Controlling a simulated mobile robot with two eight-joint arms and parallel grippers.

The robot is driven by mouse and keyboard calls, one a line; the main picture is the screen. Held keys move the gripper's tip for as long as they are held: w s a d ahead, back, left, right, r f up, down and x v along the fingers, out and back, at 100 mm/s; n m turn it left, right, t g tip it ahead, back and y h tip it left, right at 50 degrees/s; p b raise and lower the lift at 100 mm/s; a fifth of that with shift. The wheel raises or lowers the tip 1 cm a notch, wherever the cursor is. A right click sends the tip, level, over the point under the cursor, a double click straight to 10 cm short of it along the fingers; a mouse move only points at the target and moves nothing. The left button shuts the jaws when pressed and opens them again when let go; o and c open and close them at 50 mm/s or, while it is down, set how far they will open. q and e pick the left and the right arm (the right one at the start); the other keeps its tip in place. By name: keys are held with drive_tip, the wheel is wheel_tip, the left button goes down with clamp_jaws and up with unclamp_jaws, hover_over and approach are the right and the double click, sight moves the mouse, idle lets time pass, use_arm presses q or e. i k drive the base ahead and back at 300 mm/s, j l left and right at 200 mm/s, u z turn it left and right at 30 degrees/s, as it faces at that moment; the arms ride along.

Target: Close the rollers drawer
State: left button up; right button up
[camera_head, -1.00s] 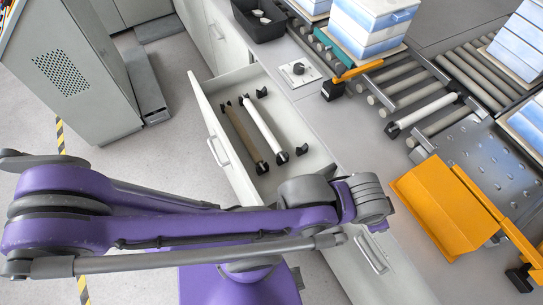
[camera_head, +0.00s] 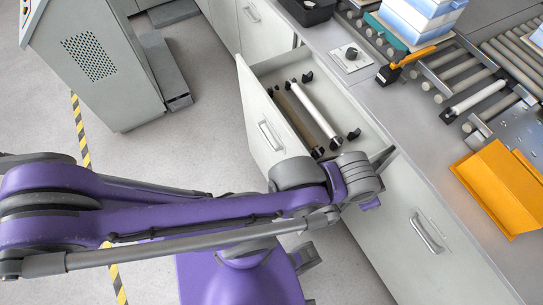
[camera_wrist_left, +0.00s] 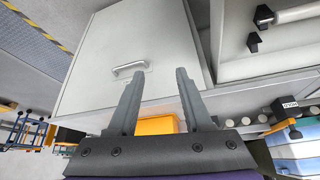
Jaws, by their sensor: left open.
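The rollers drawer (camera_head: 257,118) stands pulled out from the white cabinet in the head view, with its handle (camera_head: 269,135) on the front panel. Two rollers, one white (camera_head: 316,108) and one brown (camera_head: 294,118), lie inside among small black holders. My left gripper (camera_head: 381,180) is beside the drawer's right end, by the cabinet face. The left wrist view shows its two fingers (camera_wrist_left: 160,73) apart with nothing between them. There they point at a closed white front with a handle (camera_wrist_left: 130,68), while part of the open drawer shows at upper right. My right gripper is in no view.
The grey countertop (camera_head: 400,115) runs behind the drawer, with a knob panel (camera_head: 350,55), an orange tray (camera_head: 500,185) and a roller conveyor. A grey perforated cabinet (camera_head: 90,60) stands at left.

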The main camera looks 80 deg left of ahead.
sight(273, 138)
drive_tip(key=u, duration=2.45)
drive_tip(key=l+z, duration=0.1)
drive_tip(key=l, duration=0.2)
